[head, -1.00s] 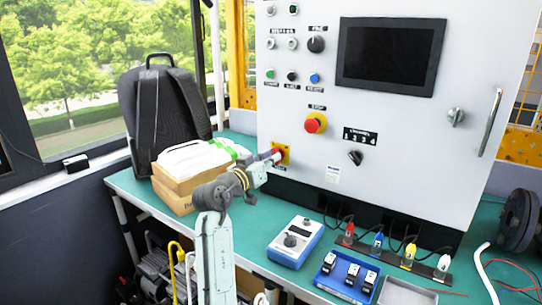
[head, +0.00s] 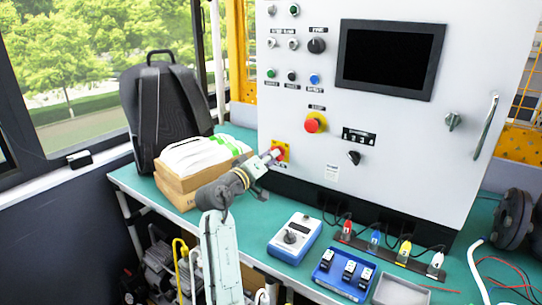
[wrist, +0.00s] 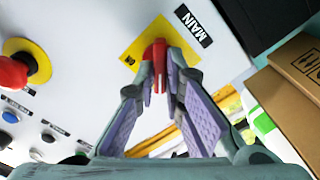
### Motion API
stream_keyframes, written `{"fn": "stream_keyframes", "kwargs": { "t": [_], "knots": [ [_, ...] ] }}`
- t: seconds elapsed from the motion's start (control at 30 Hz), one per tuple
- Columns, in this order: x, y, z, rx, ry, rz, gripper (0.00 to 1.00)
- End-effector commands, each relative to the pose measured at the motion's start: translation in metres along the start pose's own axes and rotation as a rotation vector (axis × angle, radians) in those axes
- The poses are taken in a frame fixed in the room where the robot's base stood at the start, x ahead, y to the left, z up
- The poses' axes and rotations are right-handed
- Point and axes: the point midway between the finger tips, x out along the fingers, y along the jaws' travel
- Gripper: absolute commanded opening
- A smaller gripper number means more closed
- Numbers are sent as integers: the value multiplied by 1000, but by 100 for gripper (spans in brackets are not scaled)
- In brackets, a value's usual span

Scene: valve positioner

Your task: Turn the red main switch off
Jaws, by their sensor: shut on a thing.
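The red main switch (wrist: 155,58) sits on a yellow plate (wrist: 130,55) beside a black "MAIN" label in the wrist view. My gripper (wrist: 160,75) has its two fingertips closed around the red handle, one on each side. In the head view my gripper (head: 270,157) reaches the lower left of the grey panel at the yellow plate (head: 281,149).
A red mushroom button (head: 315,122) on a yellow disc is up and to the right on the panel (head: 390,150). Cardboard boxes (head: 178,196) and a backpack (head: 165,110) stand left of my arm. A blue meter (head: 295,240) lies on the green bench below.

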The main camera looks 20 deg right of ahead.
Motion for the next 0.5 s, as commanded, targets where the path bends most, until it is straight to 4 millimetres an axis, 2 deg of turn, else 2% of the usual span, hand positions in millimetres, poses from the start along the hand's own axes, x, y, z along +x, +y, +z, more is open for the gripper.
{"fn": "stream_keyframes", "kwargs": {
  "t": [0.4,0.43,0.5],
  "knots": [
    [0,0,1,-8,-2,0,0],
    [0,0,1,-8,-2,0,12],
    [0,0,1,-8,-2,0,17]
  ]
}}
